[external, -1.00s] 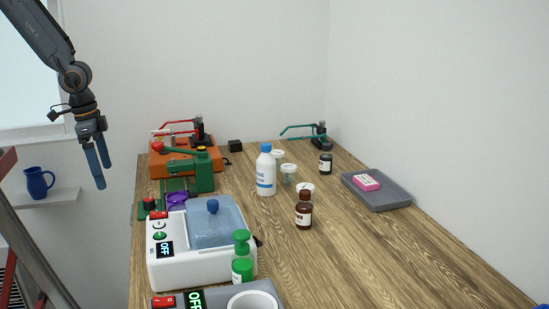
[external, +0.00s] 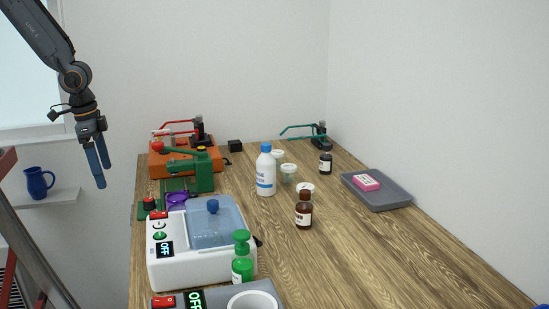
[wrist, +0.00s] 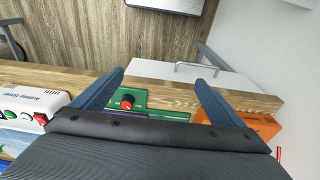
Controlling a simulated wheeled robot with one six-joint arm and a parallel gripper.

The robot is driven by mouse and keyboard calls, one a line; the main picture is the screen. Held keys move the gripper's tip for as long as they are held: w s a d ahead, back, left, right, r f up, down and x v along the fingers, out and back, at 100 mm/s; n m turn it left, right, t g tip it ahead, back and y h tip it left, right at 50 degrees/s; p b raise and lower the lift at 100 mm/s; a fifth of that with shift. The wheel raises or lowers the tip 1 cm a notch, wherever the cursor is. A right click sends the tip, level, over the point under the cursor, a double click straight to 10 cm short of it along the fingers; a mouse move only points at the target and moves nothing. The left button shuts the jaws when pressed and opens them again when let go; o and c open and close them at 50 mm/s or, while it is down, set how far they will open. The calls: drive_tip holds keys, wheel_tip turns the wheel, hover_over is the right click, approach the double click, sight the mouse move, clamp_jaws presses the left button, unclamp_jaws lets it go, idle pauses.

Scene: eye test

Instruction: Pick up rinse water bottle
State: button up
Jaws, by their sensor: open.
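My gripper (external: 103,178) hangs in the air to the left of the table, fingers pointing down, well away from the bottle. It is open and empty. In the wrist view my gripper's two blue fingers (wrist: 160,78) are spread apart. The bottle does not show in that view.
Near the bottle stand a brown bottle (external: 304,212), clear lidded cups (external: 288,174) and a dark jar (external: 326,163). A white machine with a blue lid (external: 185,265), a green pump bottle (external: 242,262) and a green device (external: 200,172) line the table's left side. A grey tray (external: 390,200) lies right.

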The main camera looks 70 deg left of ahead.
drive_tip(key=c, duration=0.6)
